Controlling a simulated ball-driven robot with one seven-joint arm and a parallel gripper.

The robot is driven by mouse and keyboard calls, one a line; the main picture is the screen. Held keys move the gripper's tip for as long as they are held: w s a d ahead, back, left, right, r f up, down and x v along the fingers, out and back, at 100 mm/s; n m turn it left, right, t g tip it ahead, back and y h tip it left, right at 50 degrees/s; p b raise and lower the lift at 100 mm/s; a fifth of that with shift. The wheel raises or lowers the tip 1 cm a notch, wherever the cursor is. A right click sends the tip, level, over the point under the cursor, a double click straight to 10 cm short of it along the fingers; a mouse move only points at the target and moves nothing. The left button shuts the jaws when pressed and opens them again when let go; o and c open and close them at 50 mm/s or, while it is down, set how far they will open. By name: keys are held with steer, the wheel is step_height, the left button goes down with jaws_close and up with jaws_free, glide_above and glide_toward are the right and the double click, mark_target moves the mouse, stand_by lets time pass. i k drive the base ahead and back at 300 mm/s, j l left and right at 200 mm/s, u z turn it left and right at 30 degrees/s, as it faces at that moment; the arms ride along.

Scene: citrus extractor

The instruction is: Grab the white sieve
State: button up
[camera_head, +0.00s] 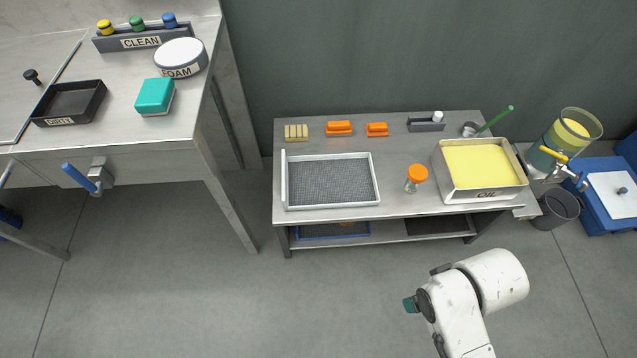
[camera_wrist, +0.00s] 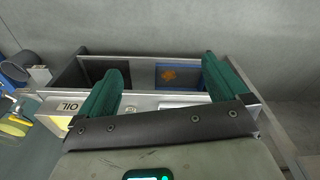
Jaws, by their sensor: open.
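The white sieve (camera_head: 376,181), a rectangular white frame with grey mesh, lies flat on the left part of the steel table in the head view. Its left side has a taller white edge. I cannot make it out for sure in the wrist view. My gripper (camera_head: 410,304) is in front of the table in the head view, low and right of the sieve and well apart from it; only a teal bit of it shows there. In the wrist view my gripper (camera_wrist: 163,66) has its two teal fingers spread wide, with nothing between them.
The table (camera_head: 402,150) also holds an orange-lidded jar (camera_head: 416,174), an oil tub (camera_head: 485,197), orange blocks (camera_head: 339,128) and a yellow block (camera_head: 296,132). A blue-framed sieve (camera_head: 333,236) lies on the lower shelf. A counter (camera_head: 110,130) stands left. Floor in front is clear.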

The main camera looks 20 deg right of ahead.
mark_target(329, 181)
steer(key=i+j, duration=0.15)
steer(key=i, duration=0.4)
steer(key=i+j+u, duration=0.1)
steer(key=i, duration=0.5)
steer(key=j, duration=0.1)
